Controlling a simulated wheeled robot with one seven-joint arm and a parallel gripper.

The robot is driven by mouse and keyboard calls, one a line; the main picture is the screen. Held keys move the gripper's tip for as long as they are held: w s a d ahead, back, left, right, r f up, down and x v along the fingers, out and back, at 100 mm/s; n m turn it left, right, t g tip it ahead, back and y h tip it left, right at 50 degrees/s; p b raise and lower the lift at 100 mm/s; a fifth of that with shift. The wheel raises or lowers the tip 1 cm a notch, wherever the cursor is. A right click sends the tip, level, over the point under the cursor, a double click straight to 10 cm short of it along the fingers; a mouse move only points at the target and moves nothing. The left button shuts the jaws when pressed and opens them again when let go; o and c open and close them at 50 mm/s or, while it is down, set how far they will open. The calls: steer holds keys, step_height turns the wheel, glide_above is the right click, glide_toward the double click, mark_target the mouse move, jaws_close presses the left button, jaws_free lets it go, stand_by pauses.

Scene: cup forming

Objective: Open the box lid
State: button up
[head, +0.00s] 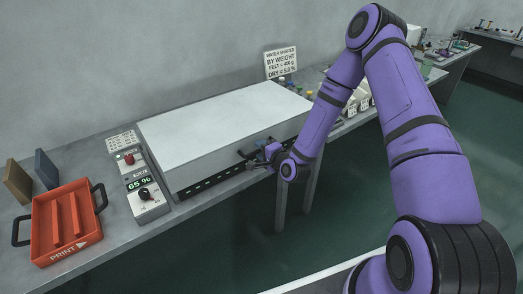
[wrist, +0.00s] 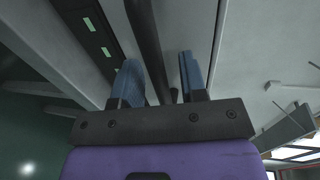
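The box (head: 240,153) is a wide, low grey box on the bench, and its flat white lid (head: 225,110) lies closed on top. A dark bar handle (head: 245,153) runs along its front, partly hidden by my gripper (head: 264,156). In the wrist view my gripper (wrist: 159,64) has its two blue fingers apart. The dark handle bar (wrist: 147,45) passes between them, nearer the left finger, with a gap to the right finger. Whether the left finger touches the bar cannot be told.
A control box reading 65 % (head: 147,197) and a smaller box with a red knob (head: 127,160) stand left of the box. A red tray (head: 85,240) marked PRINT is at the far left. A sign (head: 280,64) stands behind; small items crowd the bench to the right.

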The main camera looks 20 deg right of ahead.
jaws_close()
